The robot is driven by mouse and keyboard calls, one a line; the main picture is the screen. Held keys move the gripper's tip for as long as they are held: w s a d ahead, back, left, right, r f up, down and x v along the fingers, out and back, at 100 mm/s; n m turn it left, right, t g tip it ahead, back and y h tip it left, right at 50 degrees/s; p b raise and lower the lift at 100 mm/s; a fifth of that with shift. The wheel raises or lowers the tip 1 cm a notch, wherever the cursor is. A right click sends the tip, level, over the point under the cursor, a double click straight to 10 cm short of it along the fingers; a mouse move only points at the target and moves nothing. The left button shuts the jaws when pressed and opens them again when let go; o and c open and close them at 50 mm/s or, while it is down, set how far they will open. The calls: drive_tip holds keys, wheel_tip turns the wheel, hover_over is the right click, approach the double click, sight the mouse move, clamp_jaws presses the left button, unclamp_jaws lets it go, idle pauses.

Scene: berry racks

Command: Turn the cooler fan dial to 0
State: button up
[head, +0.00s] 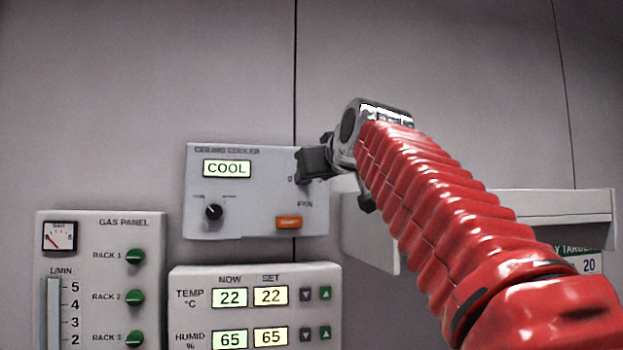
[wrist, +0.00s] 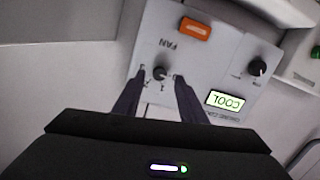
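The ceiling cooler panel (head: 255,222) is a pale box on the wall with a lit COOL display (head: 227,168). In the wrist view the panel appears turned over, and its small black fan dial (wrist: 160,73) shows near the FAN label. My gripper (wrist: 159,78) has its two dark fingers apart, one on each side of the dial, with a gap visible on both sides. I cannot tell the dial's exact setting. In the head view my gripper (head: 311,162) covers the dial at the panel's upper right; a small 0 mark shows beside it.
The panel also has another black knob (head: 213,212) at lower left and an orange button (head: 289,222) below the dial. A gas panel (head: 100,240) and a temperature and humidity panel (head: 255,275) sit below. A pale shelf (head: 550,205) is at right behind my arm.

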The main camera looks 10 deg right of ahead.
drive_tip(key=s+r, duration=0.1)
drive_tip(key=s, duration=0.9)
drive_tip(key=shift+s+d, duration=0.3)
drive_tip(key=shift+d, duration=0.1)
wheel_tip(320, 180, down, 30)
drive_tip(key=s+r+m+g+h, duration=0.1)
drive_tip(key=s+m+g, duration=0.15)
drive_tip(key=g, duration=0.35)
drive_tip(key=s+f+g, duration=0.1)
drive_tip(key=s+f, duration=0.5)
drive_tip(key=f, duration=0.3)
drive_tip(key=s+a+f+g, duration=0.1)
drive_tip(key=s+f+g, duration=0.1)
drive_tip(key=s+f, duration=0.5)
drive_tip(key=s+f+g, duration=0.2)
drive_tip(key=s+f, duration=0.4)
drive_tip(key=f, duration=0.6)
drive_tip(key=shift+s+a+f, duration=0.25)
drive_tip(key=shift+s+a, duration=0.1)
drive_tip(key=shift+a, duration=0.05)
drive_tip(key=shift+s, duration=0.1)
drive_tip(key=shift+c, duration=0.9)
